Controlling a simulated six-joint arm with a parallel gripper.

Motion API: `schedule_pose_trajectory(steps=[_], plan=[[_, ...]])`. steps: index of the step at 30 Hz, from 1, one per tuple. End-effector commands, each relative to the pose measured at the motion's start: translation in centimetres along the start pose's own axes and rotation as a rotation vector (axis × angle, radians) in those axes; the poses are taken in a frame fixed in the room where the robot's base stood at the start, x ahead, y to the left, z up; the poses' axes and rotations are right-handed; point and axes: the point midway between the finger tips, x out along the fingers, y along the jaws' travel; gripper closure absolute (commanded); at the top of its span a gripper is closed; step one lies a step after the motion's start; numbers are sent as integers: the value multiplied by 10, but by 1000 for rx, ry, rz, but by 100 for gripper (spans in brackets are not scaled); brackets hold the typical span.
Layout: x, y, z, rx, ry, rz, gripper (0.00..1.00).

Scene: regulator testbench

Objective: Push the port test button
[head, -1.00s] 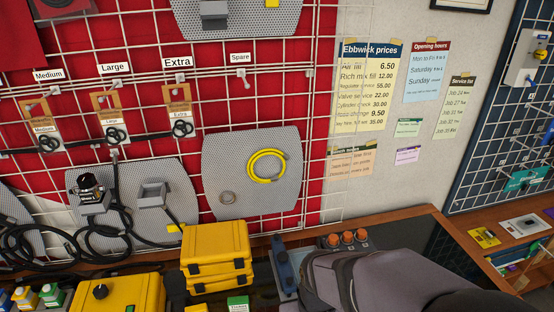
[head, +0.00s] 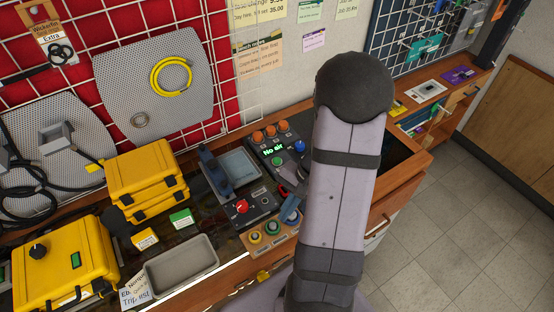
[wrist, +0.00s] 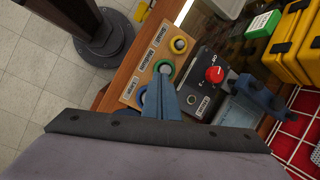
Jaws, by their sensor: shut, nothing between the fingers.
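A wooden button board (head: 280,240) stands at the bench's front edge. In the wrist view it carries a yellow button (wrist: 179,45), a green-ringed button (wrist: 165,65) and a blue-ringed button (wrist: 139,93), each beside a white label.
A black box with a red knob (wrist: 214,74) sits beside the board. A console with a "No air" display (head: 272,150) and orange knobs stands behind. A grey tray (head: 180,267), yellow cases (head: 145,175) and a blue upright part (head: 215,172) are to the left.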

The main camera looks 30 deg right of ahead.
Motion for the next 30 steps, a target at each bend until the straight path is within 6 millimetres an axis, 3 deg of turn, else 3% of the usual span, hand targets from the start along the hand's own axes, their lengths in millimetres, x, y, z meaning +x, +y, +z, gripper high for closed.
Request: schedule_pose_trajectory(steps=[7,15,21,30], plan=[[-11,-67,-66,332,63,-278,100],[-62,-135,-128,595,136,-573,100],[-86,-156,-150,731,145,-704,100],[-92,-158,-158,816,141,-747,100]])
